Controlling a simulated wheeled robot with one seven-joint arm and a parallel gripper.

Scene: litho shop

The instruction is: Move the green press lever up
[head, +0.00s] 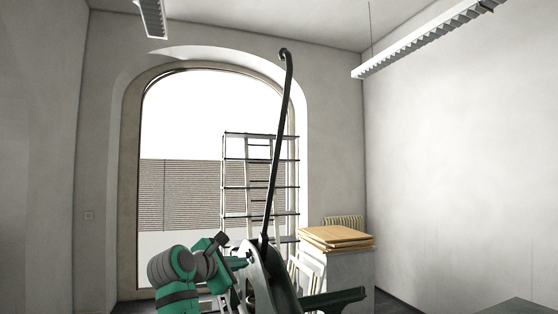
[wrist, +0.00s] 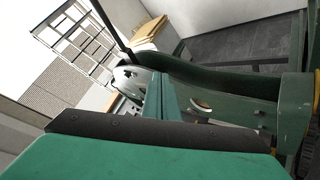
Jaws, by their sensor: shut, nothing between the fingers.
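The press lever (head: 276,150) is a long, dark, slightly bent bar with a curled top end. It stands nearly upright in the head view, rising from the press (head: 259,284). In the wrist view the lever's lower part (wrist: 111,27) shows at the upper left, beside the dark green press body (wrist: 215,82). My gripper (head: 242,264) is green, shut and empty. It is just left of the lever's lower end, close to the pale side of the press. My gripper's teal fingers (wrist: 161,97) also show in the wrist view; I cannot tell whether they touch the press.
A metal shelf rack (head: 233,187) stands before the arched window behind the press. A pale cabinet (head: 347,269) with flat brown boards (head: 337,237) is at the right. A dark surface (head: 520,306) shows at the lower right corner. The air around the lever's upper part is clear.

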